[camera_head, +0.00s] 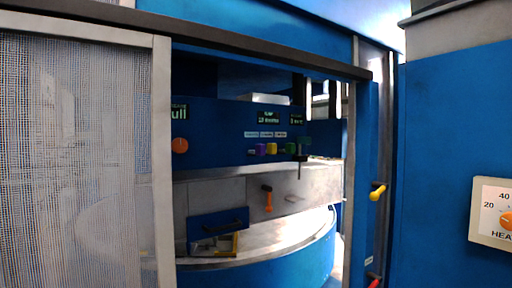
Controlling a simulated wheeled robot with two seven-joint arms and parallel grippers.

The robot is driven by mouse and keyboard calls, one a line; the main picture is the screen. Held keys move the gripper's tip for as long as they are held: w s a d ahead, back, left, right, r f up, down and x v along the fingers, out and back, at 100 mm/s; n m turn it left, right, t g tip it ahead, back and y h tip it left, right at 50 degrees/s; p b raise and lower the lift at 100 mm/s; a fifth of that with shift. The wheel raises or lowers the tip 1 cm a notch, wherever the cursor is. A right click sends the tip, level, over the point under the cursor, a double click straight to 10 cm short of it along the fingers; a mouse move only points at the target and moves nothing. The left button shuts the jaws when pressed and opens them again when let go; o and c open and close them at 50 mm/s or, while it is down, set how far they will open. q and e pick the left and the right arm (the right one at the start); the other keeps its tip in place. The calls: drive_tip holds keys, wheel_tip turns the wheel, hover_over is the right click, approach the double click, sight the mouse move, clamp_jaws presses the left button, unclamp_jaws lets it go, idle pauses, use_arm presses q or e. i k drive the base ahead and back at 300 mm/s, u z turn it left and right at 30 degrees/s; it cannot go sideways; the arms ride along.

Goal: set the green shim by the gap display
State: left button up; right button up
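A small green piece (290,148), probably the green shim, sits on the blue panel inside the machine. It is right of a yellow piece (272,149) and a purple piece (261,150), and partly behind a dark T-shaped handle (304,147). Two small dark displays with green text, one in the middle (268,117) and one at the right (297,119), are above these pieces. A larger display (179,113) at the left reads "ull", its left part cut off by the door frame. I cannot read which one is the gap display. Neither gripper is in view.
A mesh door (75,160) covers the left side; the opening is right of its frame. Inside are an orange knob (180,146), an orange-handled lever (268,198) and a dark-blue tray (217,223) on a curved ledge. A heat dial (505,220) is at far right.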

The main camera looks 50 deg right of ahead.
sight(290, 148)
drive_tip(key=z, duration=0.2)
drive_tip(key=i, duration=0.85)
drive_tip(key=z, duration=0.4)
